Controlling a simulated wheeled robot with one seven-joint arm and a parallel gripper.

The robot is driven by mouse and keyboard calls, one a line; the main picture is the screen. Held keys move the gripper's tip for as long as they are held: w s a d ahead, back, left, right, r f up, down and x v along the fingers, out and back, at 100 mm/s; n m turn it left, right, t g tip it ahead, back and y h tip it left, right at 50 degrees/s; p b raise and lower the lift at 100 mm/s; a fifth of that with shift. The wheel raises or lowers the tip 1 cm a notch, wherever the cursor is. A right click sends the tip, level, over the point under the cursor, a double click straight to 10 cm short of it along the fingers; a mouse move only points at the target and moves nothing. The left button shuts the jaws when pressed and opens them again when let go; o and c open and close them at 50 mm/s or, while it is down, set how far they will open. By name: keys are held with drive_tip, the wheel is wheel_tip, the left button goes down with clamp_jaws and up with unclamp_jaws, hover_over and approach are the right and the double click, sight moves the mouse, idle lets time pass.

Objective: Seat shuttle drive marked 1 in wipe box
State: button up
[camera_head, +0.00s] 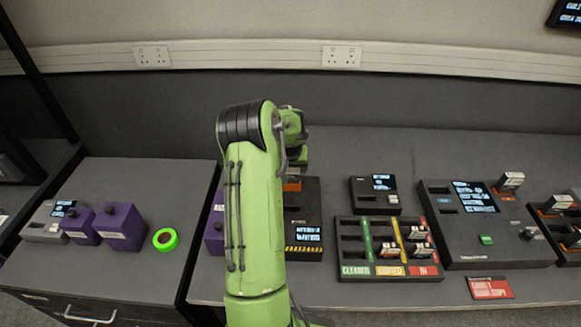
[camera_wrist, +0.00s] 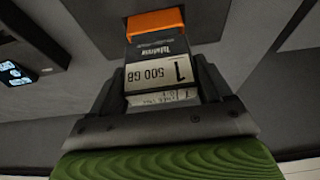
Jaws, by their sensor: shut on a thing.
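The shuttle drive marked 1 (camera_wrist: 155,72) is black with a pale "500 GB" label. My gripper (camera_wrist: 155,95) is shut on it in the wrist view. An orange piece (camera_wrist: 156,22) shows at the drive's far end; I cannot tell whether it belongs to the drive or to a slot. In the head view my green arm hides most of the gripper. A black box with a lit screen and a yellow-black striped edge (camera_head: 303,249), apparently the wipe box, stands just right of my arm. Orange also shows at its back (camera_head: 292,185). Whether the drive is in it cannot be told.
A sorting rack (camera_head: 344,247) with coloured lanes holds several drives at the right. A larger console (camera_head: 455,250) stands beyond it, with a red card (camera_head: 490,288) in front. The back right counter is clear.

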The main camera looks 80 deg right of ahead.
drive_tip(key=shift+f+b, duration=1.2)
idle(0.5)
drive_tip(key=o, duration=1.2)
drive_tip(key=shift+r+p, duration=2.45)
drive_tip(key=shift+r, duration=1.45)
drive_tip(key=shift+f, duration=0.1)
